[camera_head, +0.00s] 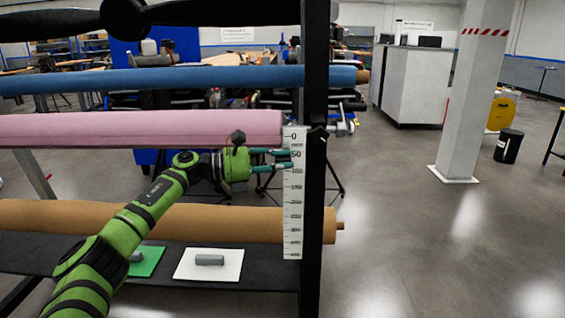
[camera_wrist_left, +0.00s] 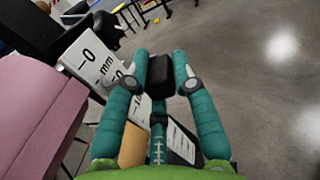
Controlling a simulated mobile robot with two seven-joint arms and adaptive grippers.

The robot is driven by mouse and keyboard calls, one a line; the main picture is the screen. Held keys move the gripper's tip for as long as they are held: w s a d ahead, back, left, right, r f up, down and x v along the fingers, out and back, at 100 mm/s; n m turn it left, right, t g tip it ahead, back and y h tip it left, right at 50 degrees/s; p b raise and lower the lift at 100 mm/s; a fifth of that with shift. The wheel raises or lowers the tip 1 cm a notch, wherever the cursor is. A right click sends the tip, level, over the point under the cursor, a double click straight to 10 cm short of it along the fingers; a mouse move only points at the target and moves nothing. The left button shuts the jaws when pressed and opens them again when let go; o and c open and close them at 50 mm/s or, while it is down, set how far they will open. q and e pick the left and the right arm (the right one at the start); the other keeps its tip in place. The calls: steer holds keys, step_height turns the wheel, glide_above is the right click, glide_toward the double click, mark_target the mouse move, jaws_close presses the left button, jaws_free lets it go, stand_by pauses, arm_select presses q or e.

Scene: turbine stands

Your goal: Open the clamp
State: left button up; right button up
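My left gripper (camera_head: 291,159) has teal fingers and reaches in front of the white scale, below the end of the pink roll. Its fingers are spread apart with a gap between them. In the left wrist view a black block shows between the fingertips (camera_wrist_left: 160,68); I cannot tell whether they touch it. A small dark fitting (camera_head: 318,134), possibly the clamp, sits on the black post (camera_head: 316,80), just right of and slightly above the fingertips. My right gripper is not in view.
The white scale (camera_head: 293,215) hangs beside the post. The rack holds a blue roll (camera_head: 190,79), a pink roll (camera_head: 140,127) and a brown roll (camera_head: 250,222). A white card (camera_head: 230,273) with a grey cylinder lies on the dark lower shelf. The floor to the right is clear up to a pillar (camera_head: 470,110).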

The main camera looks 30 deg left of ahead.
arm_select(q)
steer(key=o, duration=0.3)
steer(key=shift+a+r+t, duration=0.3)
steer(key=shift+a+r, duration=0.1)
steer(key=shift+a, duration=0.25)
steer(key=shift+o, duration=0.2)
steer(key=v, duration=1.2)
steer(key=shift+a, duration=0.25)
steer(key=shift+s, duration=0.15)
